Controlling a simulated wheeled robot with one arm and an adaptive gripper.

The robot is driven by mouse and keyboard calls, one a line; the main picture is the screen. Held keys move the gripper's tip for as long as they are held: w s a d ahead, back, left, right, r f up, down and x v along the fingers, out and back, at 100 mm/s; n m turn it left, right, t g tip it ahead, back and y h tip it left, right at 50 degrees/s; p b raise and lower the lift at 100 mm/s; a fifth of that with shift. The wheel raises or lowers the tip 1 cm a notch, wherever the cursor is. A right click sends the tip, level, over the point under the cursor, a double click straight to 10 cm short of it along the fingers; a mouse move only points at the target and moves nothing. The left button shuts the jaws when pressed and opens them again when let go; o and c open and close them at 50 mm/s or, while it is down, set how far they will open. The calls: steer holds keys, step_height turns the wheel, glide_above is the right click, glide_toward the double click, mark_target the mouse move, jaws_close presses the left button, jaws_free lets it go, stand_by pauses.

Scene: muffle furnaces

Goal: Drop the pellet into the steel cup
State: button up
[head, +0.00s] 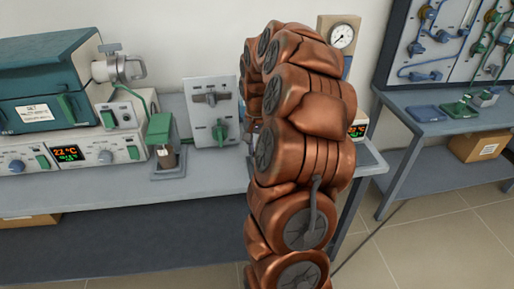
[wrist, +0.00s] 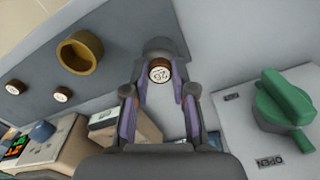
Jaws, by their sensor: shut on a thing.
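My gripper (wrist: 159,86) shows in the wrist view with its purple-lined fingers on either side of a small round brown piece with a pale marked face, which I take as the pellet (wrist: 159,73). The fingers are shut on it. A dark grey rounded shape (wrist: 158,47) lies just beyond the pellet; I cannot tell if it is the steel cup. No steel cup can be made out for certain in either view. In the head view my copper arm hides my gripper and the pellet.
A green valve handle (wrist: 285,101) is at right. Teal furnace (head: 50,80) and grey bench (head: 120,188) stand left.

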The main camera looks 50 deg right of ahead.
steer(key=o, duration=0.8)
step_height(320, 180, up, 12)
stand_by(0.7)
stand_by(0.8)
